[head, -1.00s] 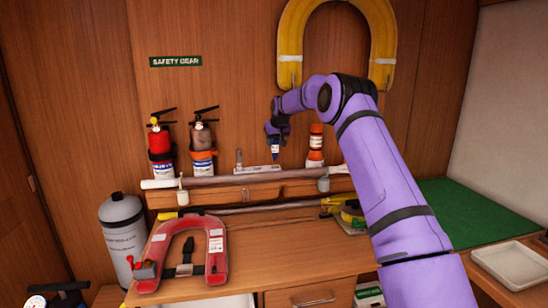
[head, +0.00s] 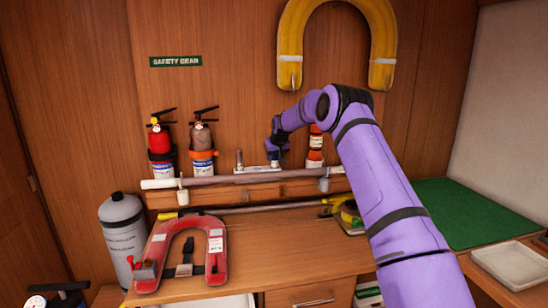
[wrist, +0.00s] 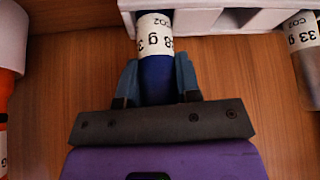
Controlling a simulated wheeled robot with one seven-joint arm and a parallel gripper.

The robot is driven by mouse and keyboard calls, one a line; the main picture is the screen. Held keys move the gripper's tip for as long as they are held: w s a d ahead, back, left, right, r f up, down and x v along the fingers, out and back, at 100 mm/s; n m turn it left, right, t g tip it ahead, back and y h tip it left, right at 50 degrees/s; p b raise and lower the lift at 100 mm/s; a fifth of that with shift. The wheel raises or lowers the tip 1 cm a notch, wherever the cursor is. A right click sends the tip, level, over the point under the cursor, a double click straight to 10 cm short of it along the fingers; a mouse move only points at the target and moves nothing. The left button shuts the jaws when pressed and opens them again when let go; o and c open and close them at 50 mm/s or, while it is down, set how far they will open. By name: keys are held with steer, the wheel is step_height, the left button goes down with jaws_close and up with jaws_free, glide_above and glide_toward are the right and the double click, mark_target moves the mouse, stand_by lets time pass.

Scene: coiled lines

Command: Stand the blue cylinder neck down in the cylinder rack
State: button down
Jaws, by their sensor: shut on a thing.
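The blue cylinder (wrist: 157,76) is between the two fingers of my gripper (wrist: 157,80) in the wrist view. In the head view the rack (head: 257,170) stands on the shelf against the wall. My gripper (head: 276,153) is over the rack's right part there, and the cylinder is mostly hidden by it. A grey cylinder (wrist: 307,65) with a similar label stands in another slot of the rack.
An orange and white canister (head: 315,147) stands close to the right of my gripper. A grey rail (head: 222,180) runs along the shelf front. A red life vest (head: 160,255) lies on the counter below.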

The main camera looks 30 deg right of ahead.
steer(key=shift+f, duration=0.1)
steer(key=c, duration=0.8)
jaws_free()
steer(key=s+a+r, duration=0.4)
steer(key=s+r, duration=0.5)
steer(key=r, duration=0.1)
steer(key=s+a+r, duration=0.5)
steer(key=s+r, duration=0.3)
steer(key=r, duration=0.3)
steer(key=s+a+r+n, duration=0.1)
steer(key=s+a+r, duration=0.2)
steer(key=s, duration=0.5)
steer(key=s+a+r, duration=0.2)
steer(key=s+a, duration=0.2)
steer(key=s, duration=0.5)
steer(key=s+a+f, duration=0.2)
steer(key=s+f, duration=0.1)
steer(key=s, duration=1.2)
steer(key=s+a+f, duration=0.2)
steer(key=s+f, duration=0.2)
steer(key=s, duration=1.2)
steer(key=shift+s+f+g+y, duration=0.15)
steer(key=shift+s+g+y, duration=0.15)
steer(key=shift+g, duration=0.1)
